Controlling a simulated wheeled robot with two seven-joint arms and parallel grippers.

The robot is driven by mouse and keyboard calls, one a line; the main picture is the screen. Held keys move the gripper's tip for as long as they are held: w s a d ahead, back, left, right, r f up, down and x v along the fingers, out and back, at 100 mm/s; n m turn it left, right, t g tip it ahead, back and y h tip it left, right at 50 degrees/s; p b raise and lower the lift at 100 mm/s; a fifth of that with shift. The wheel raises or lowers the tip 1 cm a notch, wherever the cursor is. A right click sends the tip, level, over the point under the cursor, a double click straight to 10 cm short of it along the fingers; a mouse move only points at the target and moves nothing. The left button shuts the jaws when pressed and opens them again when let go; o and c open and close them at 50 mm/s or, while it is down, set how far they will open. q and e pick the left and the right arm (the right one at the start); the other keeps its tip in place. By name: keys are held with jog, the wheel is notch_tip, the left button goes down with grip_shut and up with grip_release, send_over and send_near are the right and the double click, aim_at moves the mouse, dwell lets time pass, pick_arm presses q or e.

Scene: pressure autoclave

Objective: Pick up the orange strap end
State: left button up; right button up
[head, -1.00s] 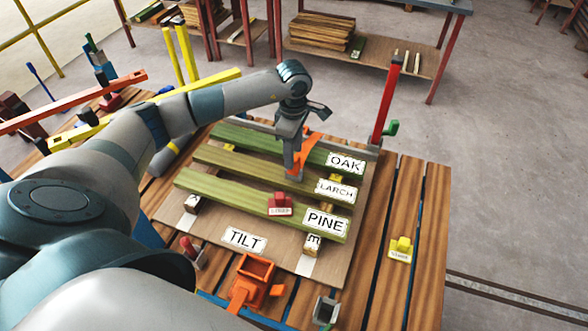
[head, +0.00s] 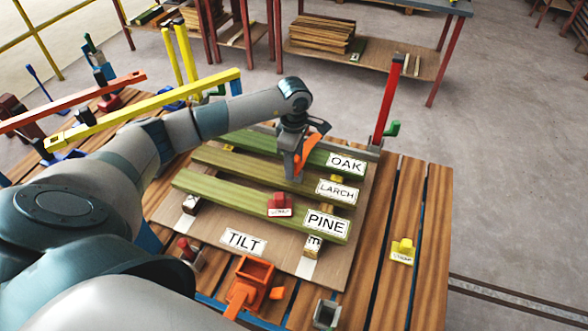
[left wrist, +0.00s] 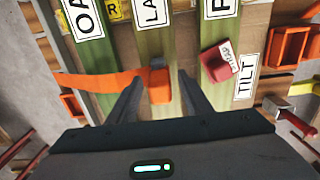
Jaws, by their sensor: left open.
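The orange strap (head: 315,139) lies across the green boards. In the left wrist view the strap (left wrist: 95,82) runs in from the left and ends in a thicker orange block, the strap end (left wrist: 159,86), over the middle board. My left gripper (head: 296,179) points down at the boards. In the left wrist view its two open fingers (left wrist: 160,92) stand on either side of the strap end, with a gap on both sides. In the head view the gripper hides most of the strap end. My right gripper is not in view.
Three green boards labelled OAK (head: 346,163), LARCH (head: 337,191) and PINE (head: 327,224) lie on a panel marked TILT (head: 243,242). A red labelled block (head: 279,204) sits on the pine board. A red post (head: 389,101) stands behind. An orange open box (head: 253,273) is in front.

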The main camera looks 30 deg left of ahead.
aim_at(299, 158)
pick_arm(q)
grip_shut()
jog(key=shift+r, duration=0.1)
